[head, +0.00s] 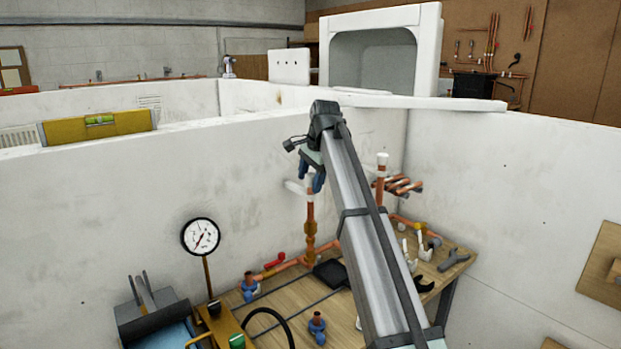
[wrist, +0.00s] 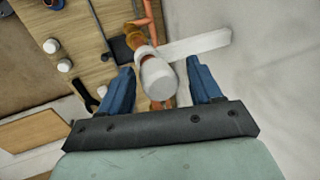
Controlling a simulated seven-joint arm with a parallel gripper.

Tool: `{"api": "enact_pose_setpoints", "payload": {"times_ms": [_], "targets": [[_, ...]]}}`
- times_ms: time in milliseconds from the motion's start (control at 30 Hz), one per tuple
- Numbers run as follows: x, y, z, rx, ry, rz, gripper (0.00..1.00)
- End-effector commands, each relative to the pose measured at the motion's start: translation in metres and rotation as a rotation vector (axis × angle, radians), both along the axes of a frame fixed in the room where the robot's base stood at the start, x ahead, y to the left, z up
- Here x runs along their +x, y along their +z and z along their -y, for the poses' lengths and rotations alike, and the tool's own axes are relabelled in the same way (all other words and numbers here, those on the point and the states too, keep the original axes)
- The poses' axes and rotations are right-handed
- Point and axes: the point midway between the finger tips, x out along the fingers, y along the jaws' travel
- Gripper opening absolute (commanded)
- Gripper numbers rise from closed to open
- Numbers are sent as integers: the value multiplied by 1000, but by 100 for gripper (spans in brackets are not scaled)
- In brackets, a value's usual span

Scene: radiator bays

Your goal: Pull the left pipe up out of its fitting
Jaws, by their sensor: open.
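The left pipe (head: 310,216) is an upright copper pipe standing in a brass fitting (head: 310,246) above the wooden bench. In the wrist view, its white cap (wrist: 159,80) faces the camera. My gripper (head: 313,182) is at the top of this pipe, pointing down. In the wrist view, my gripper (wrist: 160,66) is open, with one blue finger on each side of the cap and visible gaps between. The gripper hides the pipe's top in the head view. A second, right pipe (head: 380,188) with a white cap stands to the right, behind my arm.
A white wall (head: 120,205) rises close behind the pipe. A white bar (wrist: 195,46) sticks out beside the pipe. A pressure gauge (head: 201,236) stands to the left. Blue-handled valves (head: 317,327) and a spanner (head: 453,260) are on the bench.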

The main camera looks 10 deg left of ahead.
Motion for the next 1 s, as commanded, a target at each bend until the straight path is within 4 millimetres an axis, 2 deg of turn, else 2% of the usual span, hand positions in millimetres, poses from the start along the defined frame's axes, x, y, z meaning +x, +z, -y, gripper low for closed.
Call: {"api": "enact_pose_setpoints", "payload": {"times_ms": [67, 467, 667, 1000], "targets": [[0, 0, 0, 0, 0, 0, 60], [0, 1, -1, 1, 1, 2, 23], [1, 4, -1, 3, 1, 3, 23], [2, 20, -2, 5, 2, 6, 23]]}}
